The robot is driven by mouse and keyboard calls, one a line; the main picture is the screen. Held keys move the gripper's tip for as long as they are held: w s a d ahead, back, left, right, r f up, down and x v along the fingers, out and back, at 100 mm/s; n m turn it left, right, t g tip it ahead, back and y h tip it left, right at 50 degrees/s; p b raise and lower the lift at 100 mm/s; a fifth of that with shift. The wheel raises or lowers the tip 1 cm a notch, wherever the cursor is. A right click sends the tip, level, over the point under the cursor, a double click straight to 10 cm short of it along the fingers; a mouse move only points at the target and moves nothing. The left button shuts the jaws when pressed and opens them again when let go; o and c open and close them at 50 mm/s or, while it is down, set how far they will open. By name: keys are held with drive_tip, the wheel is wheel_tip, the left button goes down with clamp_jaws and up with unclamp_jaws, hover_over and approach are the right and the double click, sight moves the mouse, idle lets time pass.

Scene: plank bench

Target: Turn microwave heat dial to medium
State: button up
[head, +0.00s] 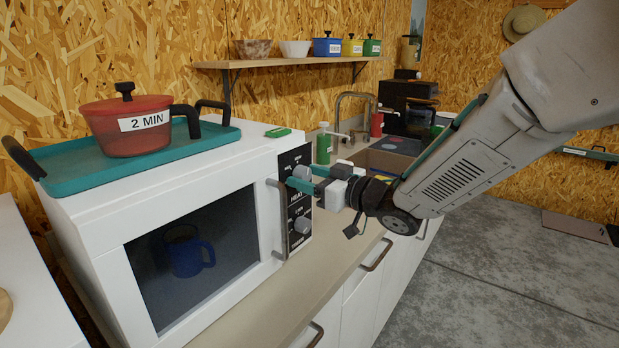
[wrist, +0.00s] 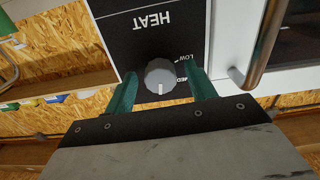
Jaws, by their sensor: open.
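The white microwave (head: 90,215) stands on the counter, with its dark control panel at the right of the door. The grey heat dial (head: 301,172) is the upper knob on that panel. In the wrist view the dial (wrist: 160,72) sits under an upside-down HEAT label, with LOW and a partly covered MED at its right. Its pale mark points to the bottom of that picture. My gripper (head: 300,180) is at the panel. In the wrist view its teal fingers (wrist: 163,82) stand open on either side of the dial; I cannot tell whether they touch it.
A lower dial (head: 302,225) and a vertical door handle (head: 276,215) are close by. A blue mug (head: 188,256) shows behind the door glass. A green bottle (head: 323,148) stands behind.

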drive_tip(key=c, duration=1)
drive_tip(key=shift+o, duration=0.2)
drive_tip(key=shift+n, duration=0.4)
drive_tip(key=n, duration=0.4)
drive_tip(key=shift+n, duration=0.4)
drive_tip(key=n, duration=0.6)
drive_tip(key=o, duration=1)
drive_tip(key=shift+c, duration=0.2)
